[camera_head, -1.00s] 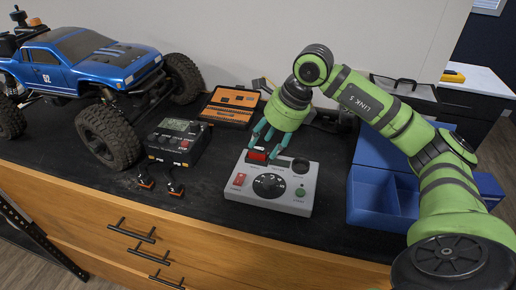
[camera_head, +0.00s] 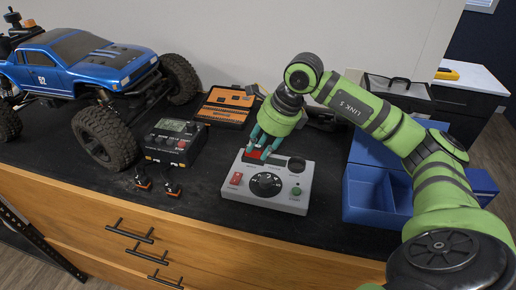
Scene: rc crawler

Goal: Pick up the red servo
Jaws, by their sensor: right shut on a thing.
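The red servo (camera_head: 254,154) is a small red block at the top of the grey control box (camera_head: 240,189), near its back left. My right gripper (camera_head: 262,152) comes down from above with its teal fingers around the servo and is shut on it. The fingers hide part of the servo. I cannot tell whether the servo still touches the box. My left gripper does not show in the head view.
A blue crawler truck (camera_head: 88,68) stands at the left. A black charger (camera_head: 175,141), an orange tool case (camera_head: 226,106) and an open blue bin (camera_head: 364,203) surround the box.

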